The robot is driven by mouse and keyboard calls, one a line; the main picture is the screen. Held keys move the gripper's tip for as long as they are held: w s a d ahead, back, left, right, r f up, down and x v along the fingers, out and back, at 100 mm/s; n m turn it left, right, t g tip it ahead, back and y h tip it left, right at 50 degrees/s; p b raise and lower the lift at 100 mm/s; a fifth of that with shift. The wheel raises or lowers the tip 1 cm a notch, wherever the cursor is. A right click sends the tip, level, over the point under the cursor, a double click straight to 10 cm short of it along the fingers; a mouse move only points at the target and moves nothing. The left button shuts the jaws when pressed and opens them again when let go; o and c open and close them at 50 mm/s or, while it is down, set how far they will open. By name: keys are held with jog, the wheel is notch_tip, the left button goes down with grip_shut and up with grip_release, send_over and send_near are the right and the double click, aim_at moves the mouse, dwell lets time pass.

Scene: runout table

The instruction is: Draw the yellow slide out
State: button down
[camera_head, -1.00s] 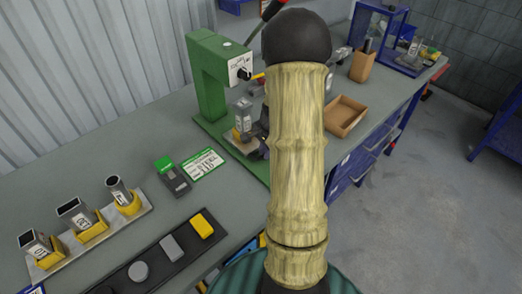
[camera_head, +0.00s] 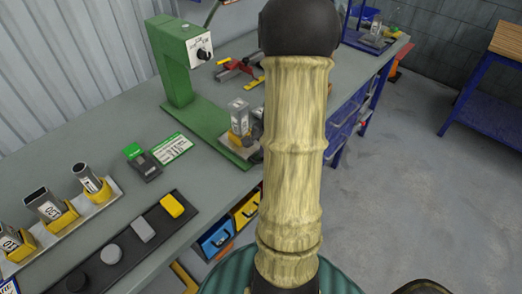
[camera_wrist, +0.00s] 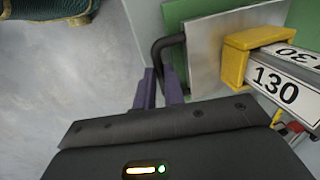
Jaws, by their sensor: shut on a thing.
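The slide shows as a bare metal plate (camera_wrist: 205,50) with a yellow holder (camera_wrist: 240,58) on it and a dark bent handle (camera_wrist: 160,46) at its edge. A grey tube marked 130 (camera_wrist: 275,85) stands in the holder. My gripper (camera_wrist: 159,72) is shut on the handle, its purple fingers either side of it. In the head view the yellow holder (camera_head: 236,139) and its tube (camera_head: 238,115) are at the front of the green press (camera_head: 178,68), left of my arm. The handle and my fingers are hidden there behind my arm.
A rack (camera_head: 62,232) of grey tubes in yellow holders and a dark strip (camera_head: 105,270) with several knobs lie at lower left. A green-topped device (camera_head: 143,162) and a card (camera_head: 172,148) lie left of the press. Open floor (camera_head: 400,150) lies right of the table.

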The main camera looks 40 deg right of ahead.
jog(key=shift+s, duration=0.1)
dwell(0.3)
jog(key=c, duration=1.5)
grip_release()
jog(key=shift+s, duration=0.25)
jog(key=shift+w, duration=0.1)
jog(key=shift+r, duration=0.2)
jog(key=s+r, duration=0.1)
jog(key=r, duration=0.4)
jog(key=s+r+p, duration=0.1)
jog(key=r, duration=0.5)
jog(key=s+r, duration=0.1)
jog(key=r, duration=0.4)
jog(key=shift+s+d+r, duration=0.2)
jog(key=shift+d+r, duration=0.05)
jog(key=shift+r, duration=0.1)
jog(key=shift+a, duration=0.1)
